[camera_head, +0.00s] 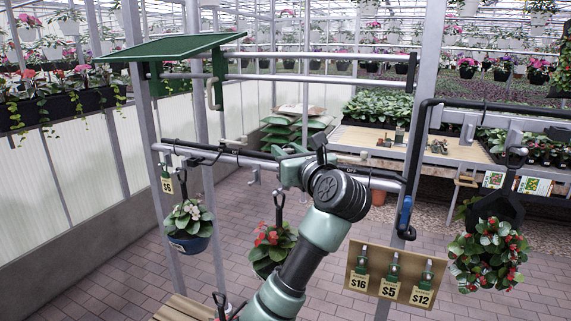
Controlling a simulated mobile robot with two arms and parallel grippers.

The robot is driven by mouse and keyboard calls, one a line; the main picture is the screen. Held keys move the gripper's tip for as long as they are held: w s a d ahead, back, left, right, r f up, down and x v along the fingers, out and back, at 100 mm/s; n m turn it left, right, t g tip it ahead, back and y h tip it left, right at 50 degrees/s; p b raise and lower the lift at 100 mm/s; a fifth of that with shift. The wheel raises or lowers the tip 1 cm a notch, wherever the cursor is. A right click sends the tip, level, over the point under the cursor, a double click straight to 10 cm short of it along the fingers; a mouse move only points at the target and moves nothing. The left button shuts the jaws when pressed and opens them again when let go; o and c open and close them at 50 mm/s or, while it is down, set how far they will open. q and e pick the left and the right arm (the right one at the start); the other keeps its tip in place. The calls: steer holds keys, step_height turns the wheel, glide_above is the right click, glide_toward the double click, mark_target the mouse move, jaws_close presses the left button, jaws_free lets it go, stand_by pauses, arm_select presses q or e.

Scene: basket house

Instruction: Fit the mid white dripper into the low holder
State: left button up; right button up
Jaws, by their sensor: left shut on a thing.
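My left gripper (284,160) is at the grey low rail (228,157), with its arm rising from the bottom middle. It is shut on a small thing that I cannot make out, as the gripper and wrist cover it. I cannot tell which piece is the mid white dripper. Small pale pieces (243,140) sit at the rail just left of the gripper. A grey hook-like fitting (254,176) hangs under the rail there. I cannot tell which fitting is the low holder. My right gripper is not in view.
Potted plants hang at left (187,222), behind my arm (268,246) and at right (488,254). A tan board (354,281) carries several price tags below the rail. A green panel (170,46) is above left. A bench (362,141) stands behind.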

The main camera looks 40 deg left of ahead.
arm_select(q)
steer(key=shift+w, duration=0.5)
steer(key=w+a+f, duration=0.1)
steer(key=w+a, duration=0.1)
steer(key=w, duration=0.5)
steer(key=shift+w+f, duration=0.3)
steer(key=shift+w, duration=0.05)
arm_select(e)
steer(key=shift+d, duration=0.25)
arm_select(q)
steer(key=shift+d+b, duration=0.1)
steer(key=shift+b, duration=0.2)
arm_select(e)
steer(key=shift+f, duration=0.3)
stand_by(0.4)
